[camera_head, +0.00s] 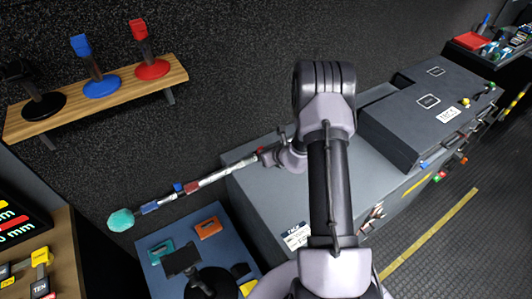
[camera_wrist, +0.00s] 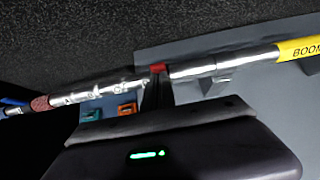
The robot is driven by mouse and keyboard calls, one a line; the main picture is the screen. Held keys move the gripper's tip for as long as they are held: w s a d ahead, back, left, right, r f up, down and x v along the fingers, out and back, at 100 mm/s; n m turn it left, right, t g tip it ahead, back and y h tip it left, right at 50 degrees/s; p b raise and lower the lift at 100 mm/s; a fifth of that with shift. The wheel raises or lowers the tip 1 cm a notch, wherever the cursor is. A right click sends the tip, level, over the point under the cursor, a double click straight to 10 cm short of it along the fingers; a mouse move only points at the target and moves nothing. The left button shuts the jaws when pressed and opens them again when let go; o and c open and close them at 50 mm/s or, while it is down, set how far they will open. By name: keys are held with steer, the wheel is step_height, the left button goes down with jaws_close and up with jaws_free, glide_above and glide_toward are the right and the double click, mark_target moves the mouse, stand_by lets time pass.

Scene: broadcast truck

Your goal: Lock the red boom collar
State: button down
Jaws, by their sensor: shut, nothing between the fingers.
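The boom pole (camera_head: 215,176) is silver and runs from a teal fuzzy microphone (camera_head: 121,220) at lower left up to the grey cabinet. The red collar (camera_wrist: 158,68) is a small red piece on the pole in the wrist view. A small red patch (camera_head: 261,150) shows beside my gripper (camera_head: 272,155) in the head view. In the wrist view my gripper's dark fingertips (camera_wrist: 157,84) are shut and empty, right at the collar's lower side. I cannot tell whether they touch it. The fingers hide part of the collar and pole, and its lock state is unclear.
A yellow boom label (camera_wrist: 298,48) is on the pole at right. A wooden shelf (camera_head: 100,98) with black, blue and red stands is on the wall. A grey case (camera_head: 425,110) sits on the cabinet (camera_head: 250,190). A blue-grey surface below holds teal and orange blocks (camera_head: 208,227).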

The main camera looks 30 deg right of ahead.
steer(key=shift+r+p, duration=0.4)
steer(key=shift+r, duration=0.35)
